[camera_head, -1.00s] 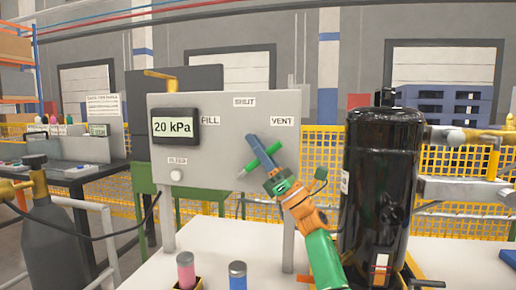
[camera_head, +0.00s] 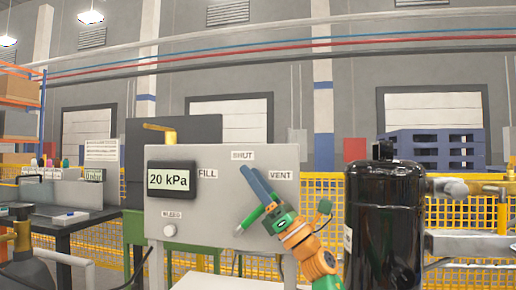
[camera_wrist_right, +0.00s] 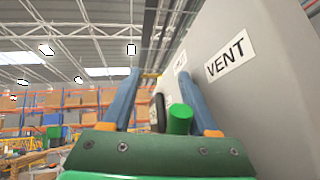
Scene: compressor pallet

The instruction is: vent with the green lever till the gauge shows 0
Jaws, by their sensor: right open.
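The grey panel (camera_head: 215,215) carries a gauge (camera_head: 171,179) reading 20 kPa and the labels SHUT (camera_head: 242,155), FILL (camera_head: 207,174) and VENT (camera_head: 281,175). The green lever (camera_head: 246,221) slants, its visible end at lower left; my right gripper hides the other part. My right gripper (camera_head: 256,181) is open at the panel, its blue fingers over the lever's area. In the right wrist view, the green lever end (camera_wrist_right: 180,118) shows between the spread fingers (camera_wrist_right: 158,92), nearer the right one; contact cannot be told. My left gripper is out of view.
A black compressor tank (camera_head: 383,230) stands just right of my right arm. A BLEED button (camera_head: 170,230) is low on the panel. A yellow mesh fence (camera_head: 325,195) runs behind, and a workbench (camera_head: 75,220) is at left.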

